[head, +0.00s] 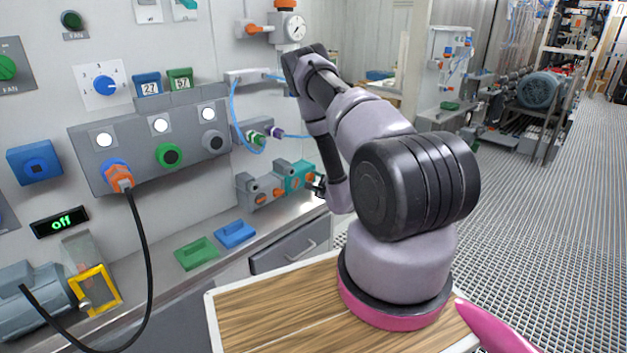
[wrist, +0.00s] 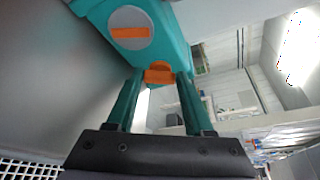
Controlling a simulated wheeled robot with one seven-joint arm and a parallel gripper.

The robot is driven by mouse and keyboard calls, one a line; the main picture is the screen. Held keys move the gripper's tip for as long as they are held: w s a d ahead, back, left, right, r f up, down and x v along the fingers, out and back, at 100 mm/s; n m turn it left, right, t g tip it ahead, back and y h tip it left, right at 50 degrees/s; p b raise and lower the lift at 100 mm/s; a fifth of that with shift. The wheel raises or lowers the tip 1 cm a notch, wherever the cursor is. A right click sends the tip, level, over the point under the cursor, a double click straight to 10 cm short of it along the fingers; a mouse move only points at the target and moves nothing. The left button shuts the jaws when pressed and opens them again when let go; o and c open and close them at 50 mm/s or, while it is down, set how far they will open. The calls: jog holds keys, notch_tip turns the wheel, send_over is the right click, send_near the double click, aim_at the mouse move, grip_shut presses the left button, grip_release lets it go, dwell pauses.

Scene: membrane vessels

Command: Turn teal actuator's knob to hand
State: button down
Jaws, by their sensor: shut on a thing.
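The teal actuator (head: 296,171) sits at the right end of the wall bench in the head view, beside a grey one. In the wrist view its teal housing (wrist: 92,10) fills the upper left, with a grey disc bearing an orange bar (wrist: 130,32). Its small orange knob (wrist: 158,68) sticks out below the housing. My gripper (wrist: 159,77) is shut on the knob, one finger on each side of it. In the head view my gripper (head: 319,187) is small and dark at the actuator's right side. The knob's pointer and any marking for hand are not readable.
The grey actuator (head: 256,191) with orange parts stands just left of the teal one. Blue hoses (head: 235,115) hang on the panel above. Green (head: 197,253) and blue (head: 235,234) trays lie on the bench.

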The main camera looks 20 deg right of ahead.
jog(key=shift+s+f+n+t+h, duration=0.15)
jog(key=shift+n+t, duration=0.1)
jog(key=shift+n, duration=0.3)
jog(key=shift+w+f+n+t+h, duration=0.1)
jog(key=shift+n+t, duration=0.2)
jog(key=shift+n, duration=0.3)
jog(key=shift+s+f+n+t+h, duration=0.15)
jog(key=shift+n+t, duration=0.1)
jog(key=shift+n, duration=0.3)
jog(key=shift+w, duration=0.1)
jog(key=shift+c, duration=1.4)
grip_release()
jog(key=shift+a, duration=0.1)
jog(key=shift+r, duration=0.1)
